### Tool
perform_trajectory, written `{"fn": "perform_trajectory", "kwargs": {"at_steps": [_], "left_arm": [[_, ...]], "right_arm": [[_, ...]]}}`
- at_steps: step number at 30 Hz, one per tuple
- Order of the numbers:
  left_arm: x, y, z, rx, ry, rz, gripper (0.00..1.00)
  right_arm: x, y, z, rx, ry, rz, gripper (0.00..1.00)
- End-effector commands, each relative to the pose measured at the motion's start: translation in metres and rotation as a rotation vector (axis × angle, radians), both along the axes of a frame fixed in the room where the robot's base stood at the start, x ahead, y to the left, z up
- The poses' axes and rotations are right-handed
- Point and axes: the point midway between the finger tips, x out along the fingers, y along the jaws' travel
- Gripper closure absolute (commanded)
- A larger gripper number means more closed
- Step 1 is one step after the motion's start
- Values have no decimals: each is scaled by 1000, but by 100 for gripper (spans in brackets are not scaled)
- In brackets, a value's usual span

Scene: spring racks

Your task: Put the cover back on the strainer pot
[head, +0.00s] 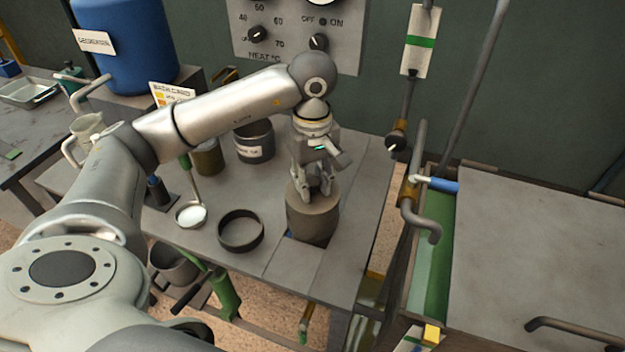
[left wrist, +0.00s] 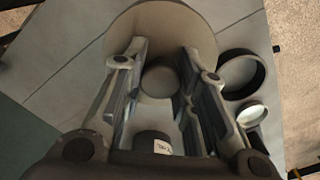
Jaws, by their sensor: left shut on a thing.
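A grey-brown round pot (head: 312,222) stands near the front edge of the grey bench in the head view. I take it to be the strainer pot. Its flat tan top, which looks like the cover (left wrist: 150,18), shows as a broad disc in the left wrist view. My left gripper (head: 313,192) points down over this top, with its fingers shut around a round knob (left wrist: 160,80) at its middle. The top looks level and on the pot, but I cannot tell whether a small gap lies under it. My right gripper is out of view.
A dark open ring-shaped dish (head: 241,248) and a ladle with white contents (head: 191,216) lie left of the pot. A labelled dark pot (head: 254,142) stands behind. Pipes and a valve (head: 397,143) rise to the right. Bare bench (head: 350,215) lies right of the pot.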

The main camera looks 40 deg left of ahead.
Motion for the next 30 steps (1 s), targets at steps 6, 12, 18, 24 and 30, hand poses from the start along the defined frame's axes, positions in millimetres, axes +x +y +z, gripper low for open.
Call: {"fn": "perform_trajectory", "kwargs": {"at_steps": [6, 12, 18, 24, 30], "left_arm": [[0, 0, -6, 0, -1, 0, 100], [0, 0, -11, 0, -1, 0, 100], [0, 0, -16, 0, -1, 0, 100], [0, 0, -19, 0, -2, 0, 71], [0, 0, -19, 0, -1, 0, 48]], "right_arm": [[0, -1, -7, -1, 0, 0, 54], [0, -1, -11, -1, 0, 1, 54], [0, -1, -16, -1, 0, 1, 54], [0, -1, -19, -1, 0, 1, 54], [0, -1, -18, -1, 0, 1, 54]]}}
